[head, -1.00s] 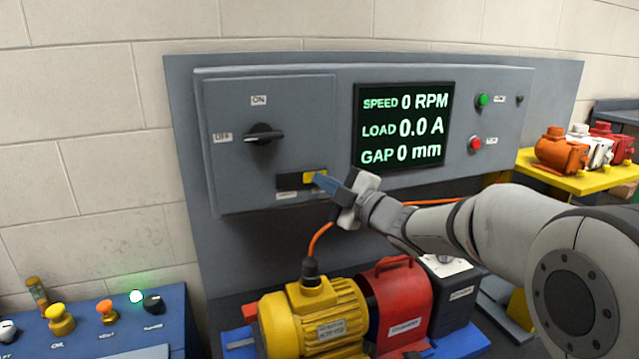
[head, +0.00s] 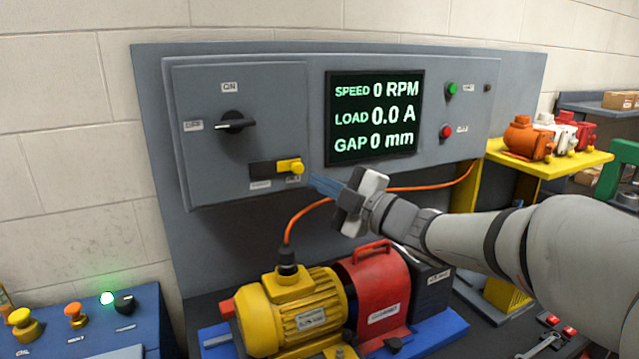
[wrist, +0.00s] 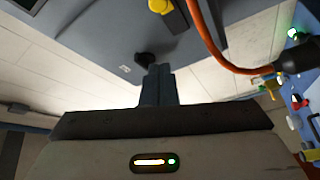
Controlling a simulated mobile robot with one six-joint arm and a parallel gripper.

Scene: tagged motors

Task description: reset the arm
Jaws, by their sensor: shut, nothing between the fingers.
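My gripper (head: 326,186) is shut and empty, its blue fingertips just right of and below the yellow slide latch (head: 291,167) on the grey control panel, apart from it. In the wrist view the closed fingers (wrist: 158,84) point toward the panel. The wrist view also shows the black rotary knob (wrist: 146,59) and the yellow latch (wrist: 160,6). In the head view the rotary knob (head: 236,122) has its handle lying toward the OFF label. The display (head: 375,117) reads speed 0 RPM, load 0.0 A, gap 0 mm.
Below my gripper stand a yellow motor (head: 290,312) and a red coupling guard (head: 375,290). An orange cable (head: 420,187) runs behind my arm. A blue button console (head: 90,325) is at lower left. Several motors sit on a yellow table (head: 550,160) at right.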

